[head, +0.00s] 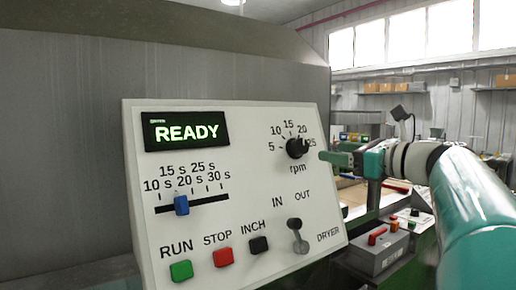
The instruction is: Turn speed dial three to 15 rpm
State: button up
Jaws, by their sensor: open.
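A black speed dial (297,148) sits at the upper right of a white control panel (240,190). The marks 5, 10, 15, 20 and 25 run around it, with "rpm" below. A small light mark shows on its right side, but its exact setting is too small to read. No number three shows by the dial. My gripper (328,157) is just right of the dial and slightly lower, its fingers pointing left towards it. The gripper is open and holds nothing; one finger largely hides the other. I cannot tell whether it touches the dial.
The panel's display (186,131) reads READY. A blue slider (181,205), green RUN (181,270), red STOP (223,257) and black INCH (259,245) buttons, and an IN/OUT lever (298,238) share the panel. A grey control box (380,250) stands beyond it at right.

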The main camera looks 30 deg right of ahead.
aim_at(305, 148)
jog(key=w, duration=0.3)
jog(key=w+a, duration=0.1)
jog(key=w, duration=0.5)
jog(key=shift+w+a, duration=0.1)
jog(key=shift+a, duration=0.15)
jog(key=c, duration=0.9)
